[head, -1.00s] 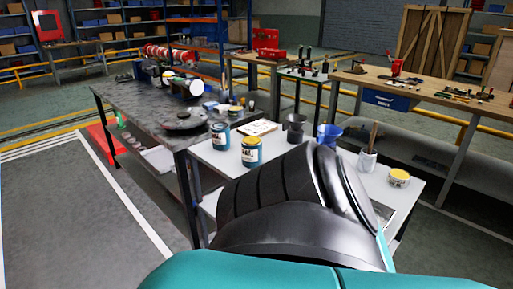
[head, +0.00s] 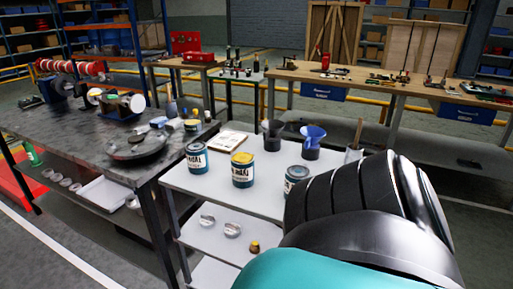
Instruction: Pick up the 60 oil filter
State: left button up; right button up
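I cannot pick out the 60 oil filter for certain; no marking of that kind is legible. A white-ended cylinder (head: 132,103) lies among machine parts on the dark workbench (head: 85,140). Several small cylindrical parts (head: 192,126) stand near that bench's right end, beside a grey round plate (head: 138,147). Small round items (head: 232,230) sit on the white cart's lower shelf. Neither gripper is in view. A black and teal link of my arm fills the lower right and hides part of the cart.
The white cart (head: 222,186) carries labelled blue cans (head: 242,171), dark and blue funnels (head: 312,138) and a white pot (head: 354,155). A wooden bench (head: 400,85) with tools stands behind. A red container (head: 30,183) is on the floor at left. Floor shows at lower left.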

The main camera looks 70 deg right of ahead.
aim_at(242, 162)
jog(key=i+z, duration=0.45)
jog(key=i+j+z, duration=0.1)
jog(key=i+z, duration=0.4)
jog(key=i+j, duration=0.05)
jog(key=i, duration=0.05)
